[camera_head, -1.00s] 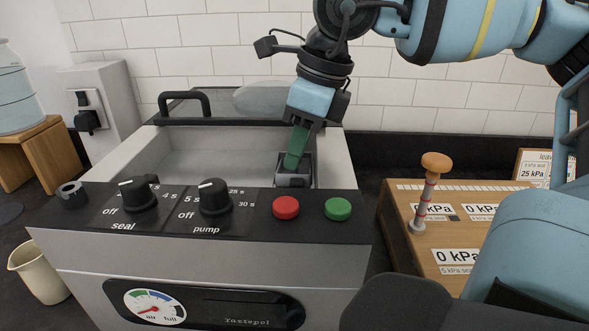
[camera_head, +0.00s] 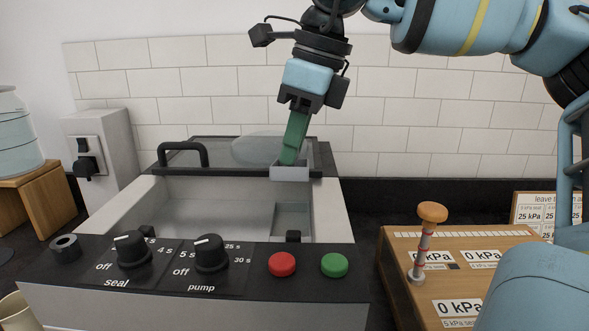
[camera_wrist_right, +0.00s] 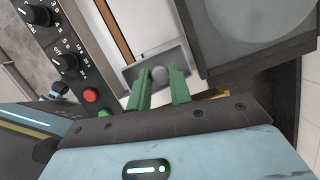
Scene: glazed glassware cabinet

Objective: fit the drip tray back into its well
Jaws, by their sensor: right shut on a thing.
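The drip tray (camera_head: 290,174) is a small light-grey box. My right gripper (camera_head: 288,158) is shut on it with green fingers and holds it up over the right side of the vacuum sealer's chamber (camera_head: 185,187). The well (camera_head: 292,215) is a darker rectangular recess in the chamber's right part, showing empty below and nearer than the tray. In the right wrist view the tray (camera_wrist_right: 132,73) lies between and beyond the fingertips (camera_wrist_right: 160,74), with a round pale spot in it. My left gripper is not in view.
The raised clear lid with a black handle (camera_head: 182,148) stands behind the chamber. Knobs, a red button (camera_head: 282,264) and a green button (camera_head: 334,265) line the front panel. A wooden box with a knobbed peg (camera_head: 432,212) stands at right.

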